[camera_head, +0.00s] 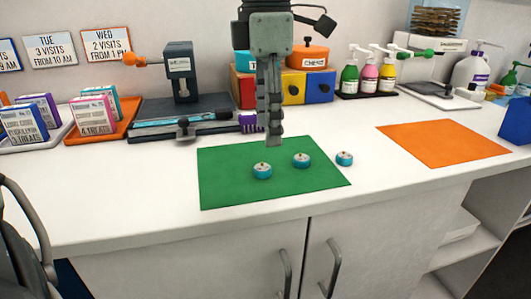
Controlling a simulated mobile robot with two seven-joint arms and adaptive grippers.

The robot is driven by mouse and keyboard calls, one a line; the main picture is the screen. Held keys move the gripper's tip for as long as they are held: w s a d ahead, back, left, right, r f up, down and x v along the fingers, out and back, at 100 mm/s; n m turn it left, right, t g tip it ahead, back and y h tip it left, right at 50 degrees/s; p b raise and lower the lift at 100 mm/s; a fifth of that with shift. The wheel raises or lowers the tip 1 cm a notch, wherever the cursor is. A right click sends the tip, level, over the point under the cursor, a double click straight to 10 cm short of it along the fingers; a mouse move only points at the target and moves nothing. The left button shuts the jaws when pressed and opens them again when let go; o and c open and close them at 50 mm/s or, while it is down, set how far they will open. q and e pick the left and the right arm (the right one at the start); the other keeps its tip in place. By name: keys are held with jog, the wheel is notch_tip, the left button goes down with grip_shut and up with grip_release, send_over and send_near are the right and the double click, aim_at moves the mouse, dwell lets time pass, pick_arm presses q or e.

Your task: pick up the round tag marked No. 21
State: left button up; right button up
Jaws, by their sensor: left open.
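Three small round tags with teal sides and pale tops lie on the right half of the counter's middle area. The left tag (262,172) and the middle tag (301,160) are on the green mat (225,181). The right tag (344,158) sits at or just past the mat's right edge. Their numbers are too small to read, so I cannot tell which is No. 21. My left gripper (274,142) points down above the mat, open and empty, its tips just behind and above the left and middle tags. My right gripper is out of view.
An orange mat (440,142) lies clear at the right. Behind are colored bins (292,88), pump bottles (368,78) and a dark grey stand (181,75). Trays with small boxes (97,109) stand at the left. The counter's front strip (130,215) is free.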

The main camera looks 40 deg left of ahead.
aim_at(262, 167)
pick_arm(q)
jog(key=shift+w+a+f, duration=0.1)
jog(key=shift+f, duration=0.35)
jog(key=f, duration=0.4)
jog(key=a+f, duration=0.1)
jog(key=f, duration=0.1)
jog(key=shift+s+f+p, duration=0.15)
jog(key=shift+s+p, duration=0.1)
jog(key=shift+p, duration=0.05)
jog(key=shift+d+f, duration=0.1)
jog(key=shift+f, duration=0.1)
jog(key=c, duration=0.9)
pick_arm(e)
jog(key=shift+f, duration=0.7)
